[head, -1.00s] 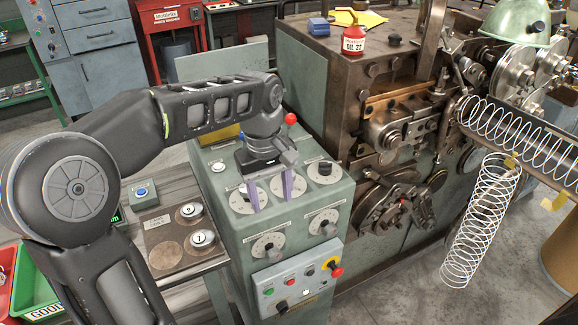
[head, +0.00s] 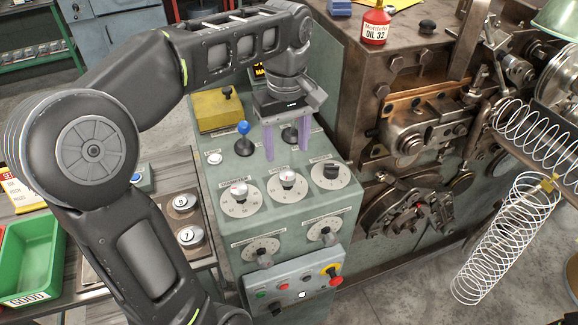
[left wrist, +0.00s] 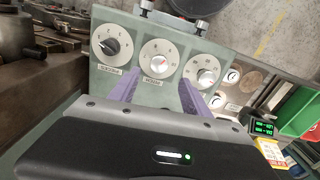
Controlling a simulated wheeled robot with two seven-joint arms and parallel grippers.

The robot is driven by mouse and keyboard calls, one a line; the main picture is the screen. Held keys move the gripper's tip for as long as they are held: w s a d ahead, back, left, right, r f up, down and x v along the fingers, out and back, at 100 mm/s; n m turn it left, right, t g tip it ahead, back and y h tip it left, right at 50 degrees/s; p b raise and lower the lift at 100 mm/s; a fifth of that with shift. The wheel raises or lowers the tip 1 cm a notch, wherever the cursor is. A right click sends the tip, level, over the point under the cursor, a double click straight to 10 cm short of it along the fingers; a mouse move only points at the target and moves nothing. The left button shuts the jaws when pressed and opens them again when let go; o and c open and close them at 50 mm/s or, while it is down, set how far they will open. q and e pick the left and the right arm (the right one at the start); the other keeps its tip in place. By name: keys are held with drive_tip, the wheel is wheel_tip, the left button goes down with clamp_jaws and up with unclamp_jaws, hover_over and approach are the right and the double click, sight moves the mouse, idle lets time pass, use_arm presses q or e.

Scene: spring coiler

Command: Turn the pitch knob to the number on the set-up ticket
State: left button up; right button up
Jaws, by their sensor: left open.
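Three round dials stand in a row on the green console: a left one (head: 238,190) and a middle one (head: 287,181) with pale knobs, and a right one (head: 330,172) with a black knob. My right gripper is out of view.
A blue-topped lever (head: 244,130) stands left of the gripper. Two lower dials (head: 262,250) and a button box (head: 295,287) sit on the front.

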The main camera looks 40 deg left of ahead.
sight(287, 174)
use_arm(q)
drive_tip(key=shift+w+f, duration=0.2)
drive_tip(key=shift+f, duration=0.4)
wheel_tip(287, 174, down, 7)
drive_tip(key=shift+r, duration=0.15)
drive_tip(key=shift+c, duration=0.3)
clamp_jaws()
